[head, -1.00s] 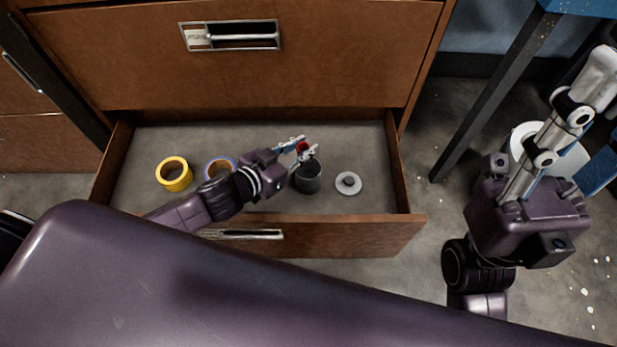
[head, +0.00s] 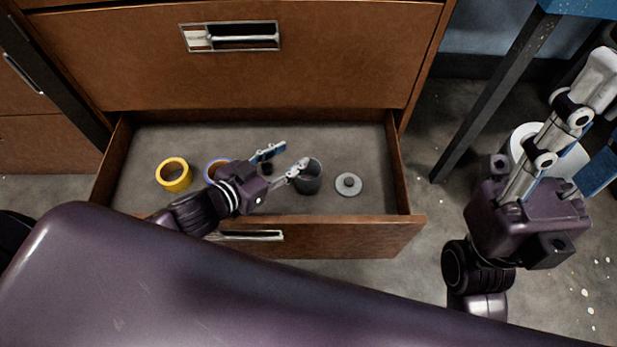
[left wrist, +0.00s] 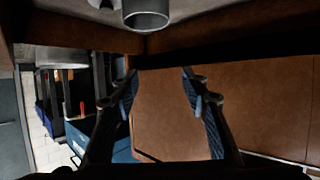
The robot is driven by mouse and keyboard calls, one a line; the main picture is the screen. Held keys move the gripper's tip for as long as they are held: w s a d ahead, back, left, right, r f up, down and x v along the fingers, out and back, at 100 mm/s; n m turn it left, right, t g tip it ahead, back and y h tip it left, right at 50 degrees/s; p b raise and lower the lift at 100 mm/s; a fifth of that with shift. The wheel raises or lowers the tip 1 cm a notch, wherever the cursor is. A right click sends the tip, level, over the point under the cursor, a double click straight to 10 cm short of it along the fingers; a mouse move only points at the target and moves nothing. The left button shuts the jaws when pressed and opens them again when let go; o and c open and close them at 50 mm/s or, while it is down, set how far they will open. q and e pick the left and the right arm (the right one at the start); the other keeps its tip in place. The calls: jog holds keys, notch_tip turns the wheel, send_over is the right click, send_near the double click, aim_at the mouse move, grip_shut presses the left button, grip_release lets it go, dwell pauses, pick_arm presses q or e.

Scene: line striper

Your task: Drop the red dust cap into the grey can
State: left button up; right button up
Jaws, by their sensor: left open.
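The grey can (head: 308,182) stands upright in the open drawer, and its rim shows at the top of the left wrist view (left wrist: 146,18). The red dust cap shows in neither view now; the can's inside is too dark to make out. My left gripper (head: 286,158) is open and empty, just left of the can, with one finger close to its rim; whether they touch I cannot tell. Its spread fingers also show in the left wrist view (left wrist: 159,78). My right gripper (head: 568,120) is off to the right, outside the drawer; its opening is unclear.
A round grey lid with a knob (head: 348,185) lies right of the can. A yellow tape roll (head: 173,174) and a blue-edged roll (head: 213,167), partly behind my left arm, lie to the left. The drawer front (head: 350,236) and walls surround them. A dark table leg (head: 490,95) stands right.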

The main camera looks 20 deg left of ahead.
pick_arm(q)
jog(key=v, duration=0.6)
jog(key=shift+s, duration=0.1)
dwell(0.5)
